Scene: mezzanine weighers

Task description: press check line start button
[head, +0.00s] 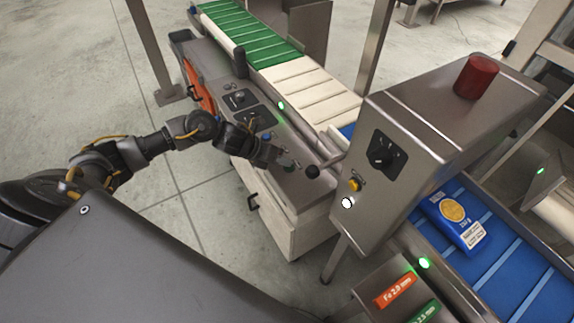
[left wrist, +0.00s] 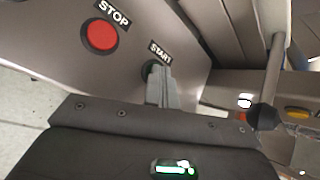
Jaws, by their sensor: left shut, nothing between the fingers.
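The check line start button (left wrist: 148,69) shows in the left wrist view as a dark round button under a START label (left wrist: 160,52). My fingers cover most of it. My left gripper (left wrist: 161,76) is shut and empty, with its fingertips right at the button; I cannot tell whether they touch or press it. In the head view the left gripper (head: 284,161) reaches over the near end of the grey machine top (head: 312,190). The red stop button (left wrist: 101,34) with its STOP label sits left of the start button. My right gripper is not in view.
A black ball-ended lever (head: 312,171) stands close right of the gripper. A steel cabinet (head: 420,130) with a red beacon (head: 476,77) rises to the right. A blue belt (head: 496,262) carries a blue packet (head: 454,220). Open floor lies left of the machine.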

